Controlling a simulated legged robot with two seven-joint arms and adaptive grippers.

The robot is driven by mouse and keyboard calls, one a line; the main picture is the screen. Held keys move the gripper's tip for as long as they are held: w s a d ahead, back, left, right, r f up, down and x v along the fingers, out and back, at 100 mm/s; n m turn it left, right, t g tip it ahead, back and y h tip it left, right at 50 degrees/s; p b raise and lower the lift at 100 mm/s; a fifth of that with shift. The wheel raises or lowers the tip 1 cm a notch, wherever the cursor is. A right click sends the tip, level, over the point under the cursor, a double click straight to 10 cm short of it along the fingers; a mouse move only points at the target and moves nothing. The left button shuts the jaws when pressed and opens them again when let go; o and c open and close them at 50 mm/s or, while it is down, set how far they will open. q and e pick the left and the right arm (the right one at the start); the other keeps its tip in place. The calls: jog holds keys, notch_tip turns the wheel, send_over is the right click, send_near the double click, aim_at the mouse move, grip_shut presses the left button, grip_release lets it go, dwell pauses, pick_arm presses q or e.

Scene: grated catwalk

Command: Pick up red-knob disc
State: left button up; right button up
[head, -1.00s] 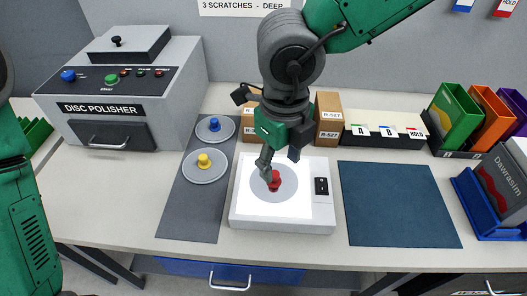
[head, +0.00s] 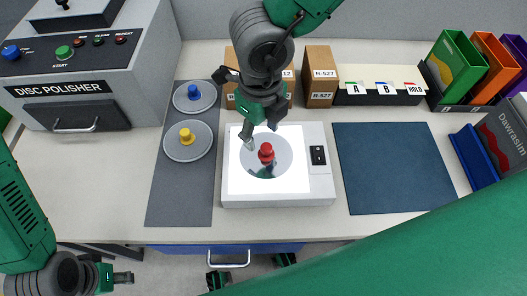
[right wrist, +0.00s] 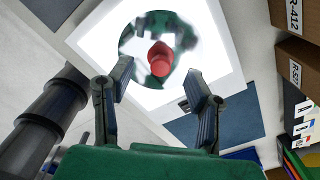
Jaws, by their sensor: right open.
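The red-knob disc (head: 283,151) is a round grey plate with an upright red knob (head: 266,151). It lies on the lit white light box (head: 240,184) in the middle of the bench. My right gripper (head: 261,134) is open and empty, just behind and above the knob. In the right wrist view the red knob (right wrist: 160,62) shows beyond the two spread fingertips (right wrist: 160,82), not between them. The disc reflects green there. My left gripper (head: 122,278) is low at the left, off the bench front; its jaw state is unclear.
On the grey mat (head: 180,205) at left lie a blue-knob disc (head: 207,103) and a yellow-knob disc (head: 202,144). The disc polisher (head: 70,90) stands further left. Boxes (head: 319,72) stand behind the light box. The blue mat (head: 395,165) at right is bare.

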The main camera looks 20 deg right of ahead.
aim_at(266, 146)
jog(key=f, duration=0.3)
jog(key=d+f, duration=0.1)
jog(key=shift+s+d+f, duration=0.1)
jog(key=shift+s+f, duration=0.25)
jog(key=shift+w+f, duration=0.1)
jog(key=shift+f, duration=0.1)
jog(key=shift+a, duration=0.3)
jog(key=shift+r, duration=0.1)
jog(key=c, duration=0.3)
jog(key=shift+a, duration=0.1)
grip_shut()
jog(key=shift+d, duration=0.25)
